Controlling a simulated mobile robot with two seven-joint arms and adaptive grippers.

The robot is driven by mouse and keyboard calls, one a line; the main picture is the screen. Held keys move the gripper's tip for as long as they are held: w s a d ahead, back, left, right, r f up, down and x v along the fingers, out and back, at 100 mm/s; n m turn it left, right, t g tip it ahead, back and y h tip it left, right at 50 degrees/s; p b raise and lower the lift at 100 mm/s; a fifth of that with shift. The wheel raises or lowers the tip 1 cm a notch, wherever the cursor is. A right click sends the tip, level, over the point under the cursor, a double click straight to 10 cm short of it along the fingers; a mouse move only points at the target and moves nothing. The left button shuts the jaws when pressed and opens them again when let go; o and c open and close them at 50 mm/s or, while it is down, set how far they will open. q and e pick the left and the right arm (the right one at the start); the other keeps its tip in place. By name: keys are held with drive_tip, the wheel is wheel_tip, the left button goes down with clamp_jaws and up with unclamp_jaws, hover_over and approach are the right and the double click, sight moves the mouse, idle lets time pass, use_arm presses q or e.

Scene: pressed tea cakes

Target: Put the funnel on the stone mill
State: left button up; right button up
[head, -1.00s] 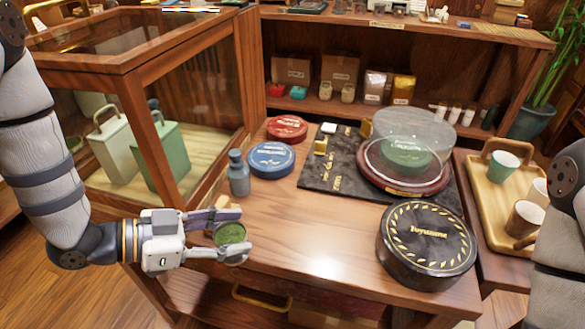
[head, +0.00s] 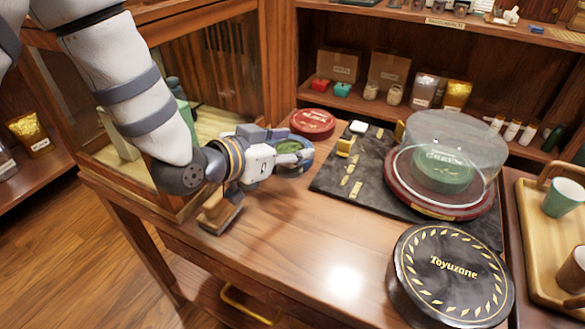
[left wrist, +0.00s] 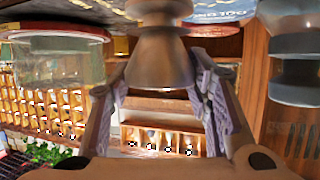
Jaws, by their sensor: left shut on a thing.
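In the left wrist view the funnel (left wrist: 160,55) is metallic brown with a narrow waist, between the two fingers. I see nothing that is clearly a stone mill. A thick black disc (head: 450,275) with a gold leaf ring lies front right. My right gripper is out of view.
A glass dome (head: 455,140) over a green cake stands on a dark mat (head: 340,180). A red tin (head: 312,123) is behind my gripper. A wooden block (head: 220,212) stands front left. The table's front middle is clear.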

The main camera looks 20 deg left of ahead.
sight(286, 169)
use_arm(q)
drive_tip(key=shift+f+b, duration=0.5)
drive_tip(key=shift+f, duration=2.05)
drive_tip(key=o, duration=0.9)
